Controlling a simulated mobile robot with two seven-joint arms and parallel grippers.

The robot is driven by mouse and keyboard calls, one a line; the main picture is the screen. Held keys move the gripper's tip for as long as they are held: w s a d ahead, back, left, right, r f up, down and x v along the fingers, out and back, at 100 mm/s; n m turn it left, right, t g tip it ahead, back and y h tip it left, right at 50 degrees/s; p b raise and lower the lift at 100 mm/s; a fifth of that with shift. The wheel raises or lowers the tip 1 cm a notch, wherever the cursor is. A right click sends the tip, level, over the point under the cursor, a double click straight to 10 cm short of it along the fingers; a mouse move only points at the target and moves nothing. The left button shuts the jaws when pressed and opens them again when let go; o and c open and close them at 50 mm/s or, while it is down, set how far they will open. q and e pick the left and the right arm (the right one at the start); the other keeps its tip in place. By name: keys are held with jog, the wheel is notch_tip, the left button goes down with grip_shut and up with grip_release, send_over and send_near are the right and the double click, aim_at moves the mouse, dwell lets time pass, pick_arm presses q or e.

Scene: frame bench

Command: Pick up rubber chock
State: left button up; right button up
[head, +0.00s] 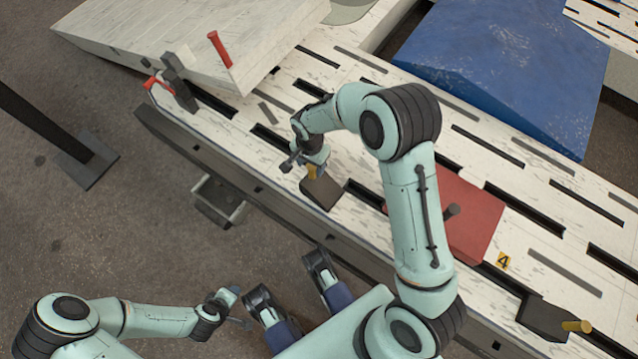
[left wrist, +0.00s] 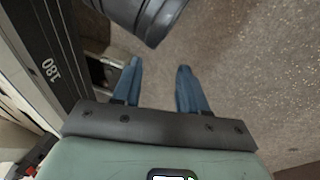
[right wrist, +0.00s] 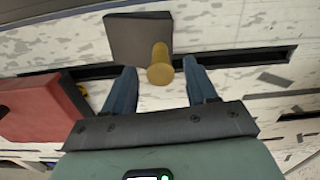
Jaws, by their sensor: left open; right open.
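The rubber chock (head: 322,192) is a dark grey-brown block with a yellow peg handle. It sits on the slotted white bench near its front edge. My right gripper (head: 306,164) is at its peg, partly hidden by its own wrist in the head view. In the right wrist view the peg (right wrist: 160,66) shows in the gap between the open blue fingers, with the chock's dark body (right wrist: 136,38) just beyond; I cannot tell whether either finger touches it. My left gripper (left wrist: 157,68) is open and empty, off the bench above the floor.
A second dark chock with a yellow peg (head: 545,319) lies at the bench's lower right. A red block (head: 470,215) lies right of the near chock. A blue wedge (head: 505,70) and a white panel (head: 190,40) with red-handled clamps (head: 178,82) lie behind. A bin (head: 218,200) is below the edge.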

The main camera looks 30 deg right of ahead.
aim_at(322, 184)
notch_tip(322, 184, down, 4)
jog(key=shift+w+d+f+b, duration=0.1)
jog(key=shift+d+f+b, duration=0.1)
jog(key=shift+b, duration=0.45)
pick_arm(q)
jog(key=shift+w+a+f, duration=0.2)
jog(key=shift+a+f, duration=0.1)
jog(key=shift+f, duration=0.2)
jog(key=shift+w+a+f, duration=0.2)
jog(key=shift+a+f, duration=0.05)
jog(key=shift+f, duration=0.25)
pick_arm(e)
jog(key=shift+r, duration=0.1)
grip_shut()
